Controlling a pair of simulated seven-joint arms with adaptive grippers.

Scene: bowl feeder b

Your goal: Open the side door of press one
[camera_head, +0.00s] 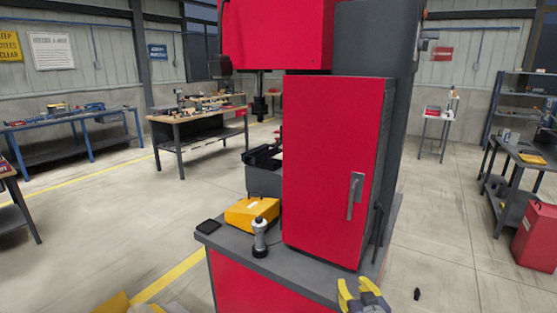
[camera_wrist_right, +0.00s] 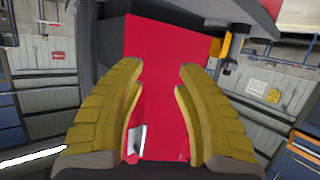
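The side door (camera_head: 325,165) of the press is a tall red panel, and it looks closed. Its grey lever handle (camera_head: 355,195) stands upright near the right edge. My right gripper (camera_head: 362,294), with yellow fingers, is at the bottom, below the handle and apart from it. In the right wrist view its fingers (camera_wrist_right: 160,75) are spread with nothing between them, and the red door (camera_wrist_right: 160,50) lies beyond. The handle (camera_wrist_right: 138,140) shows there low, beside the left finger. A yellow part of my left gripper (camera_head: 115,304) shows at the bottom left edge; its fingertips are not clear.
A yellow box (camera_head: 250,213) and a grey-and-black joystick-like knob (camera_head: 260,238) stand on the press table (camera_head: 230,245), left of the door. The press head (camera_head: 275,35) overhangs above. Workbenches stand farther back.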

